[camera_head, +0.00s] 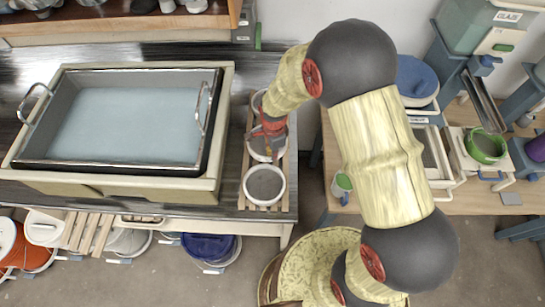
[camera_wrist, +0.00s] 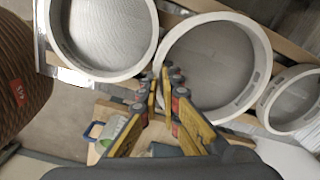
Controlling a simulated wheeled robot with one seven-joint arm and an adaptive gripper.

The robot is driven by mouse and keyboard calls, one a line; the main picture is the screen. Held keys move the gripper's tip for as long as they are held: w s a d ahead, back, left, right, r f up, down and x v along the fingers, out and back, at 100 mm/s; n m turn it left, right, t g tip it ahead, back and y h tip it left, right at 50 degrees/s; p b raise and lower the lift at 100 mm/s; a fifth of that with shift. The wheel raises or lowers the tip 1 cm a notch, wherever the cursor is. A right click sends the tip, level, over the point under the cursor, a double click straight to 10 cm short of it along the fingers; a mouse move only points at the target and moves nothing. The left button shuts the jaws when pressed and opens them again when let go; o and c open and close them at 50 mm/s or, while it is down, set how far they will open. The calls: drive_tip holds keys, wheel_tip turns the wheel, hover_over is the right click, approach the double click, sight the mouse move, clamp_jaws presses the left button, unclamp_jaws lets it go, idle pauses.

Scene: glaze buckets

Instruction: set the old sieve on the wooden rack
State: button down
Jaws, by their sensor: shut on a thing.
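The wooden rack (camera_head: 246,205) lies on the dark counter right of the big basin. Three round pale sieves are in a row at it: a far one (camera_head: 257,101), a middle one (camera_head: 259,153) and a near one (camera_head: 265,184). My gripper (camera_head: 268,133) is over the middle one. In the wrist view my gripper (camera_wrist: 165,84) is shut on the near rim of the middle sieve (camera_wrist: 213,62), which stays level. I cannot tell whether it rests fully on the slats. No marking readable here shows which sieve is old. My fingers hide part of its rim.
The basin (camera_head: 225,125) of pale liquid, with metal handles, stands close left of the rack. A side table (camera_head: 470,203) at the right carries a green bowl (camera_head: 485,147) and containers. Lidded buckets (camera_head: 208,247) stand below the counter. A gap of floor separates counter and side table.

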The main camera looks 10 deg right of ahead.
drive_tip(key=shift+w+a+f, duration=0.1)
drive_tip(key=shift+w+f, duration=0.05)
drive_tip(key=shift+f, duration=1.55)
drive_tip(key=shift+f, duration=0.1)
drive_tip(key=shift+f, duration=0.15)
drive_tip(key=c, duration=2.1)
unclamp_jaws()
drive_tip(key=shift+c, duration=0.2)
drive_tip(key=shift+o, duration=0.5)
